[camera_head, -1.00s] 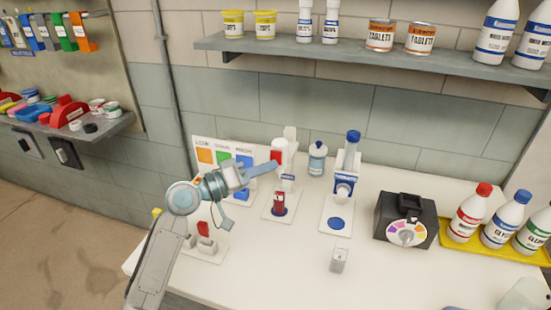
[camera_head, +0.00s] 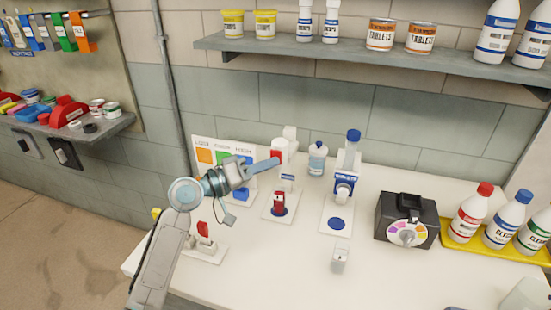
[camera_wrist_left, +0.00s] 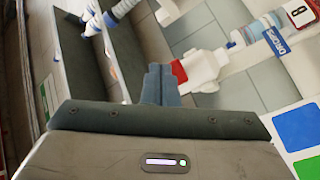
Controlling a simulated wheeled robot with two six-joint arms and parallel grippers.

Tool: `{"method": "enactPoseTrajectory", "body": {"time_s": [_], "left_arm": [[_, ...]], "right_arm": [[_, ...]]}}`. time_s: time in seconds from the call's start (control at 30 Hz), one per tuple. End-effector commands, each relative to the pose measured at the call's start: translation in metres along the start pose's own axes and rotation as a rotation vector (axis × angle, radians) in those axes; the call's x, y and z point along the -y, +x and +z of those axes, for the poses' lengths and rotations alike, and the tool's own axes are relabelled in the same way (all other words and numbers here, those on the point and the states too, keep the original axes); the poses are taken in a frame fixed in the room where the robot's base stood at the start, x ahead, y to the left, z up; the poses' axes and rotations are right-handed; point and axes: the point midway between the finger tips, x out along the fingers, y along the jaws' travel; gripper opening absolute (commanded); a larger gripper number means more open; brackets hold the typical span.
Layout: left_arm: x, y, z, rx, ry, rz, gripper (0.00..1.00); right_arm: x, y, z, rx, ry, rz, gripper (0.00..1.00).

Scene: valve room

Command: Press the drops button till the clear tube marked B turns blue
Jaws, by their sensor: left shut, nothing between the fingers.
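My left gripper (camera_head: 272,164) is shut and empty, raised in front of the white dispenser with the red part (camera_head: 278,156). Its closed fingers show in the left wrist view (camera_wrist_left: 160,84), near that red part (camera_wrist_left: 179,71). A blue label reading DROPS (camera_wrist_left: 276,41) shows in the left wrist view, apart from the fingers. A second dispenser with a blue cap (camera_head: 353,136) stands to the right, over a blue disc (camera_head: 336,223). A small pale, clear-looking piece (camera_head: 339,260) stands in front; its mark is too small to read. I cannot identify the button or tube B surely. My right gripper is out of view.
A red piece (camera_head: 279,201) stands on the left dispenser's base, and another (camera_head: 204,231) stands nearer. A black box with a colour dial (camera_head: 407,232) and bottles in a yellow tray (camera_head: 494,254) are at right. A shelf (camera_head: 380,57) hangs above. The front middle counter is mostly clear.

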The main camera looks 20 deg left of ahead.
Motion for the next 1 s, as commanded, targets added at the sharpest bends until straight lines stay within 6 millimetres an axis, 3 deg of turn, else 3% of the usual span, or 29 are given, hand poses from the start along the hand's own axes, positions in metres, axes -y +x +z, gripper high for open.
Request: {"method": "enactPoseTrajectory", "body": {"time_s": [1.0], "left_arm": [[-0.0002, -0.0010, 0.0006, -0.001, 0.001, -0.001, 0.00]], "right_arm": [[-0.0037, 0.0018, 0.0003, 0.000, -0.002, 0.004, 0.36]]}}
